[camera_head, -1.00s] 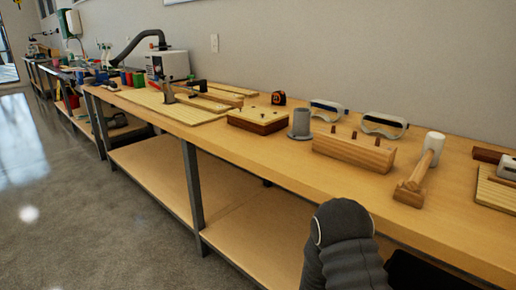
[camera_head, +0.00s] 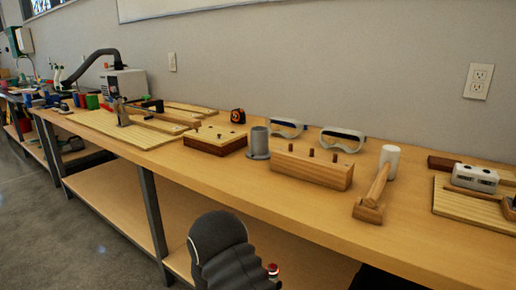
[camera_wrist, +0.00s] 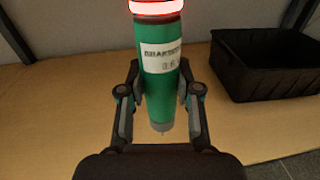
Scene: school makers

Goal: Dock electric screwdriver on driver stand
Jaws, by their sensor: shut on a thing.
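The electric screwdriver (camera_wrist: 160,45) is a green cylinder with a white printed label, a glowing red ring at its top and a grey tip at its lower end. My gripper (camera_wrist: 159,80) is shut on its body, one finger on each side, in the wrist view. In the head view a small red-and-white end (camera_head: 272,270) shows beside my dark arm; the rest is hidden. The grey cup with a flared base (camera_head: 259,144), which looks like the driver stand, stands upright and apparently empty on the bench, farther back than my arm.
The workbench (camera_head: 225,187) carries a wooden block with pegs (camera_head: 310,168) and a mallet (camera_head: 377,188) right of the cup, goggles (camera_head: 342,139) behind, and a wooden board (camera_head: 215,139) to its left. A black bin (camera_wrist: 265,65) sits at right in the wrist view.

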